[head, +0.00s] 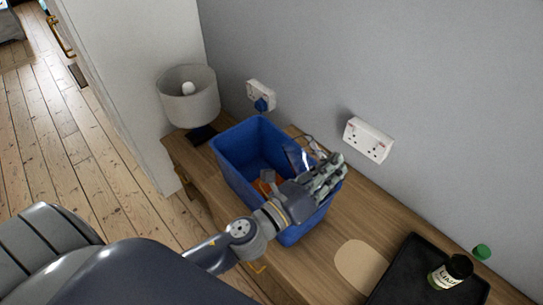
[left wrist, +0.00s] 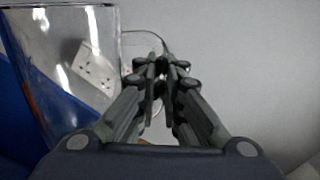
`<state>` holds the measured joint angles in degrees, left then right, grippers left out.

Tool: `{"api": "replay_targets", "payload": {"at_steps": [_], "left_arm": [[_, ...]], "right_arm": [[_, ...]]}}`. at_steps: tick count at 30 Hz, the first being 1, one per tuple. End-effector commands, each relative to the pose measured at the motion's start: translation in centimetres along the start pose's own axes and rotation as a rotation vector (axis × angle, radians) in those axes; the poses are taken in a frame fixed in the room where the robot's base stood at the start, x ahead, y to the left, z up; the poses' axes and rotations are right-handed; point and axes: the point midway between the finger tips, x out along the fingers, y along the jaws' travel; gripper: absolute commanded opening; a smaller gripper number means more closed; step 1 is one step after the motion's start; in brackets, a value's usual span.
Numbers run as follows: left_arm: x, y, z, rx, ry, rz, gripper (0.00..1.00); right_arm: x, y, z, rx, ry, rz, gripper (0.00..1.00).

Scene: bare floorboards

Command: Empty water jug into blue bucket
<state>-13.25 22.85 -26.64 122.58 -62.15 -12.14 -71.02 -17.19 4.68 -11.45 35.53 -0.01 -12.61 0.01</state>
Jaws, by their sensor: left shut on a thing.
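The blue bucket (head: 228,168) is a rectangular open tub on the wooden surface against the wall. My left gripper (head: 328,172) is over its right side in the head view. It is shut on the clear water jug (head: 297,158), whose see-through body shows over the bucket, tilted. In the left wrist view, my left gripper (left wrist: 160,78) closes around the thin clear handle, with the jug's body (left wrist: 75,50) to the left. Blue of the bucket shows behind it. I cannot tell how much water is in the jug. My right gripper is not in view.
Orange and grey things (head: 266,186) lie in the bucket. A grey lamp (head: 189,103) stands to its left. Wall sockets (head: 368,140) are behind.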

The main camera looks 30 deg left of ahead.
Motion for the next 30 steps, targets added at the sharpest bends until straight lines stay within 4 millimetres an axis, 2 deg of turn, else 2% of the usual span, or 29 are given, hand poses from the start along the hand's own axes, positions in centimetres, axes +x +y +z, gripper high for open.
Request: {"api": "replay_targets", "payload": {"at_steps": [1, 6, 14, 21, 30], "left_arm": [[0.2, -1.0, 0.9, 0.025, 0.001, -0.002, 0.00], [0.5, -2.3, 0.8, 0.127, 0.022, -0.001, 0.00], [0.7, -3.2, -1.8, 0.417, 0.082, 0.000, 0.00], [0.6, -2.5, -4.0, 0.567, 0.110, 0.000, 0.00], [0.6, -2.4, -4.6, 0.611, 0.119, 0.000, 0.00]], "right_arm": [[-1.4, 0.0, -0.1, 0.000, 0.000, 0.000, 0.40], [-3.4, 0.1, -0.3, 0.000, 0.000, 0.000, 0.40], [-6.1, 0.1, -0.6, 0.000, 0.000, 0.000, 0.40], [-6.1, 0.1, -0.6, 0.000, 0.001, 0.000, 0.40], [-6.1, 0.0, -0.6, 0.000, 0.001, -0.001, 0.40]]}}
